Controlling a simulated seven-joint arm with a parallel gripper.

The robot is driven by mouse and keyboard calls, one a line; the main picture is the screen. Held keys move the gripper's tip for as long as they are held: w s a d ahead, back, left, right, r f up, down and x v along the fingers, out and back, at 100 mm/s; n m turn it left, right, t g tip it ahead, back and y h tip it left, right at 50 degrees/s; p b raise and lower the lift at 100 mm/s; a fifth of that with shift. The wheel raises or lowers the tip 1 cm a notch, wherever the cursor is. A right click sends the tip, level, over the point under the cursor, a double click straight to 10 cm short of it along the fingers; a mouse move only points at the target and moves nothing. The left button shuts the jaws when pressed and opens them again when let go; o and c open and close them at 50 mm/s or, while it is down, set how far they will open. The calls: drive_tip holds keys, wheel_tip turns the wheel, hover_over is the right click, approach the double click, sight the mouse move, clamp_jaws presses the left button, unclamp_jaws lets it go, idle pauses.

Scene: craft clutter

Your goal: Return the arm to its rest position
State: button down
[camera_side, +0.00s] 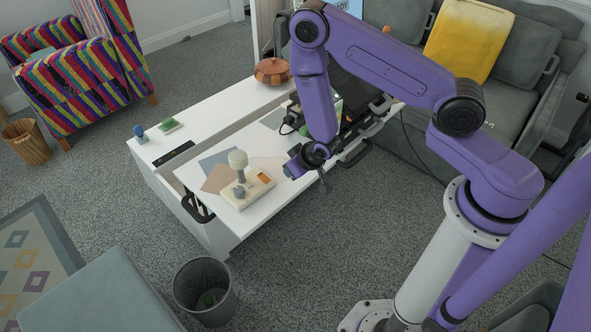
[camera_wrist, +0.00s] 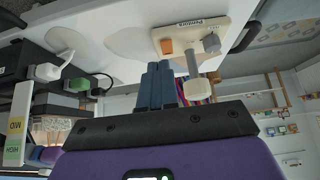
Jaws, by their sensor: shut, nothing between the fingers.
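My purple arm is bent over the white table (camera_side: 225,118), with its forearm hanging down. My gripper (camera_side: 291,170) is to the right of a cream joystick base (camera_side: 255,194) and apart from it. In the wrist view, the blue fingers of my gripper (camera_wrist: 160,70) are together with nothing between them. The cream base (camera_wrist: 228,24) shows beyond them, with an orange block, a grey knob and a pale stick. The stick (camera_side: 238,160) stands upright in the side view.
Blue-grey and brown sheets lie by the joystick. A wooden lidded pot (camera_side: 272,72), green block (camera_side: 168,125) and blue item (camera_side: 139,131) stand on the table. Dark equipment with cables is close behind my wrist. A waste bin (camera_side: 204,270) stands on the floor; a sofa is behind.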

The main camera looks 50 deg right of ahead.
drive_tip(key=s+a+r+n+g+y, duration=0.1)
drive_tip(key=s+a+r+n+g, duration=0.2)
drive_tip(key=s+r, duration=0.4)
drive_tip(key=s+a+r+n+g+y, duration=0.1)
drive_tip(key=s+a+r+n+y, duration=0.15)
drive_tip(key=s+a+r, duration=0.4)
drive_tip(key=s+d+r+n+g+h, duration=0.2)
drive_tip(key=s+d+r+n+h, duration=0.1)
drive_tip(key=s+d+r+n, duration=0.4)
drive_tip(key=s+d+r, duration=0.3)
drive_tip(key=s+r, duration=0.4)
drive_tip(key=s, duration=0.1)
drive_tip(key=shift+s+r+g, duration=0.2)
drive_tip(key=shift+r+g, duration=0.1)
drive_tip(key=shift+g, duration=0.1)
